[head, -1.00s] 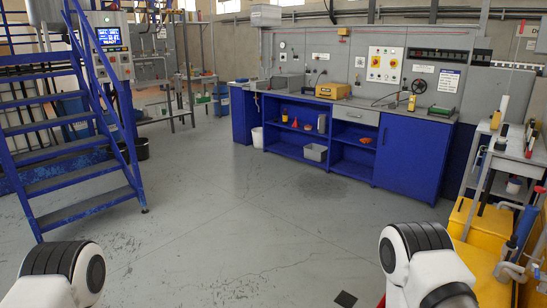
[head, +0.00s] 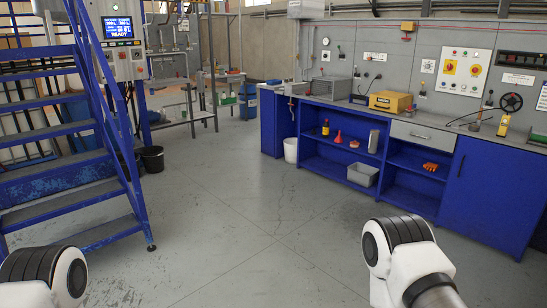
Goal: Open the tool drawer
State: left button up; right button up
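A grey drawer front (head: 424,136) with a dark handle sits under the worktop of the blue workbench (head: 467,185), right of centre in the head view. It looks closed flush with the bench front. Below it is an open shelf bay. Both my arms show only as white and black links at the bottom left and bottom right. Neither gripper is in the picture. The bench stands some way ahead, and nothing of mine touches the drawer.
Blue metal stairs (head: 75,150) stand at the left, with a black bucket (head: 152,159) beside them. A white bucket (head: 291,150) stands at the bench's left. The grey floor (head: 235,215) ahead is clear. A yellow case (head: 385,101) lies on the worktop.

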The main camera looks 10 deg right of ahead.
aim_at(443, 139)
jog(key=i+l+z, duration=0.1)
jog(key=i+z, duration=0.8)
jog(key=i+j+z, duration=0.3)
jog(key=i+z, duration=0.15)
jog(key=i+l+z, duration=0.25)
jog(key=i, duration=1.15)
jog(key=i+j+z, duration=0.1)
jog(key=i+z, duration=0.15)
jog(key=i, duration=1.15)
jog(key=i+u, duration=0.15)
jog(key=i, duration=0.3)
jog(key=i+l+u, duration=0.2)
jog(key=i, duration=0.2)
jog(key=i+u, duration=0.15)
jog(key=i, duration=0.3)
jog(key=i+l+u, duration=0.15)
jog(key=i, duration=0.25)
